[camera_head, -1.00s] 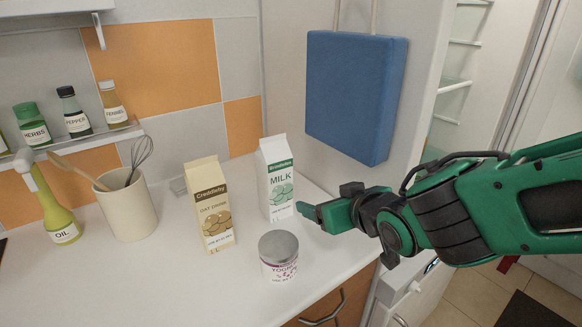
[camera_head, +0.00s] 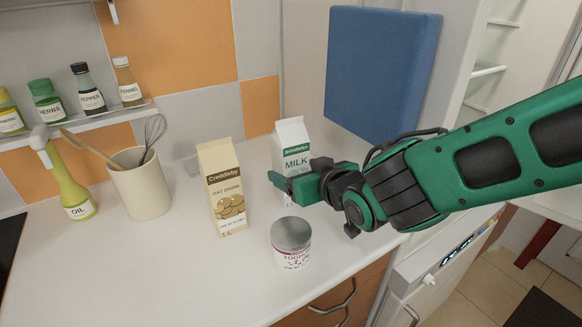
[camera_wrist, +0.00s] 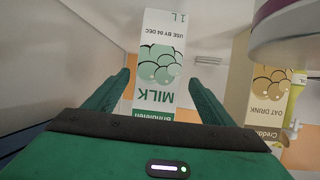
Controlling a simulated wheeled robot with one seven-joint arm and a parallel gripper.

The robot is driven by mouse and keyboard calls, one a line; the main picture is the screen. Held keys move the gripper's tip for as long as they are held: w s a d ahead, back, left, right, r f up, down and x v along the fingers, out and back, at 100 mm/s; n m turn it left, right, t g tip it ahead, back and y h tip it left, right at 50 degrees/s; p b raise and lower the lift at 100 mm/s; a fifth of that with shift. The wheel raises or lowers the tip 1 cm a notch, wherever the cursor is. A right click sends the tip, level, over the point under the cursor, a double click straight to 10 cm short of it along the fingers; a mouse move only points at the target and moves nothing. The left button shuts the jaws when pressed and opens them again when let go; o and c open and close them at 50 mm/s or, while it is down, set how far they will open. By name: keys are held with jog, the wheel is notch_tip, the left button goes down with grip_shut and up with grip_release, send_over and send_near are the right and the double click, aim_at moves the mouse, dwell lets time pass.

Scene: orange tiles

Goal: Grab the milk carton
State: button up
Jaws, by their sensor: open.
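The white and green milk carton (camera_head: 292,148) stands upright on the counter near the wall, its lower part hidden behind my gripper in the head view. In the wrist view the milk carton (camera_wrist: 158,65) appears upside down, ahead of and between the two fingers. My gripper (camera_head: 284,186) is open and empty, in front of the carton in the head view; its spread green fingers also show in the wrist view (camera_wrist: 157,90). Whether the fingertips reach past the carton's sides I cannot tell.
An oat drink carton (camera_head: 222,190) stands left of the milk, and a yoghurt jar (camera_head: 291,243) stands in front. A utensil pot (camera_head: 141,185) and an oil bottle (camera_head: 70,187) are farther left. A blue board (camera_head: 380,70) hangs behind my arm.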

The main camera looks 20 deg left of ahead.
aim_at(297, 168)
jog(key=x, duration=0.3)
jog(key=shift+w+r, duration=0.15)
jog(key=shift+w, duration=0.15)
jog(key=shift+x, duration=0.85)
grip_shut()
jog(key=shift+r, duration=0.15)
